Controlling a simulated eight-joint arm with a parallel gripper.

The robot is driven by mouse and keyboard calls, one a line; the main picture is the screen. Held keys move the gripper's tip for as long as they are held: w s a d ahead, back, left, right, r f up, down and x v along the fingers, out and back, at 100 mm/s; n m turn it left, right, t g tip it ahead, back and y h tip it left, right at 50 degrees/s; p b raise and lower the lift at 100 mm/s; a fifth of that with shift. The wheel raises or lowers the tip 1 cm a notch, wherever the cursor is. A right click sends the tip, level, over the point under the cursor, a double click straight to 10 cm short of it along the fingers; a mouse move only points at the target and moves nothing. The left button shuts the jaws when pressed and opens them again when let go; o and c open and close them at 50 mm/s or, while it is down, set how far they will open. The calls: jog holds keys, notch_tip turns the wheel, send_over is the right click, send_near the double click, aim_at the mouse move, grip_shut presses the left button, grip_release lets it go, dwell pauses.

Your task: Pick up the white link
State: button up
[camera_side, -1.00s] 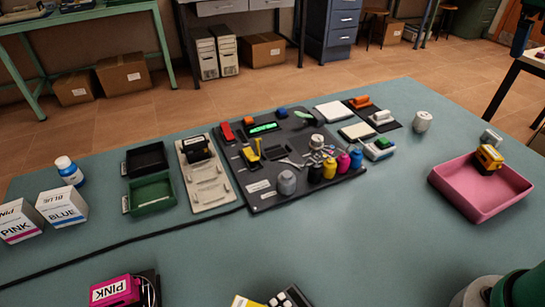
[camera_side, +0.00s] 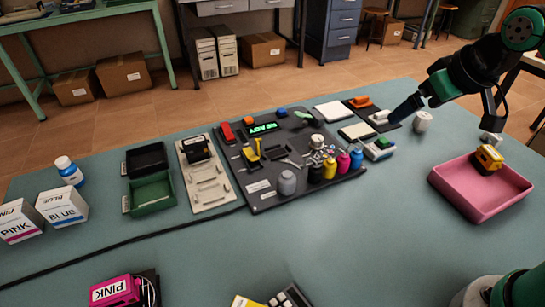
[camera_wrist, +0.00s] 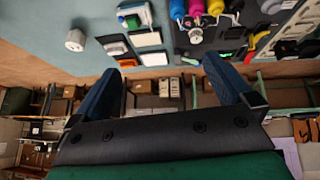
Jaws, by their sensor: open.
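The white link (camera_side: 380,117) appears to be the small pale piece on a dark mat at the back right of the table, beside an orange piece (camera_side: 361,102). In the wrist view the pale piece (camera_wrist: 115,48) is small, beyond the left fingertip. My gripper (camera_side: 403,109) has come in from the upper right, and its blue fingers overlap the mat's right edge in the side view. The fingers stand wide apart in the wrist view (camera_wrist: 163,63), with nothing between them. They look well short of the link; their exact height cannot be told.
A grey-white cup (camera_side: 422,122) stands right of the mat. A dark board (camera_side: 255,190) with bottles and tools lies to the left. The front middle of the table is mostly clear.

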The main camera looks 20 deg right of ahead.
jog(key=shift+t+y, duration=0.4)
jog(key=shift+y, duration=0.2)
jog(key=a+f, duration=0.1)
jog(key=s+a+f, duration=0.2)
jog(key=shift+a+f, duration=0.2)
jog(key=shift+f, duration=0.1)
jog(key=shift+c, duration=0.2)
jog(key=shift+d, duration=0.1)
